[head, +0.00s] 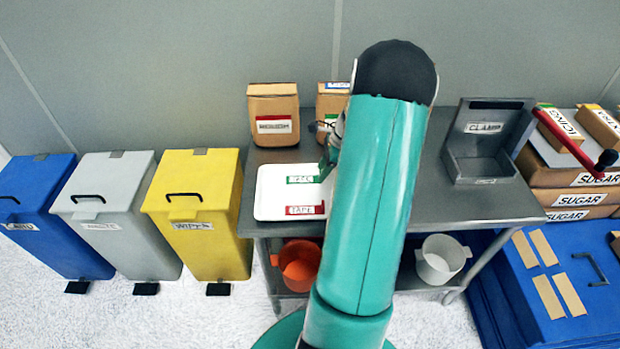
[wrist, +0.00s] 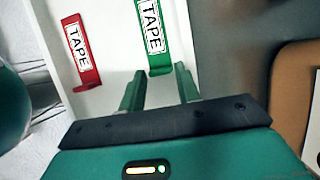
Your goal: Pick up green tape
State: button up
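The green tape (wrist: 152,36) with a white label reading TAPE lies on a white tray (wrist: 112,62). In the head view the green tape (head: 301,179) is at the tray's upper part, partly beside my arm. My gripper (wrist: 160,82) is open, its two green fingers apart, with the near end of the green tape just ahead of and between the fingertips. Nothing is held. In the head view my gripper (head: 326,166) is mostly hidden behind my arm. A red tape (wrist: 82,52) lies to the left of the green one; it also shows lower on the tray (head: 264,206).
The tray sits on a grey metal table (head: 440,205). A CLAMP bin (head: 487,150) is on the right. Blue, grey and yellow bins (head: 205,235) stand left of the table.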

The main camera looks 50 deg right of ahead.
jog(key=shift+w+a+f, duration=0.15)
jog(key=shift+f, duration=0.3)
jog(key=shift+c, duration=0.2)
jog(key=c, duration=0.6)
jog(key=shift+o, duration=0.2)
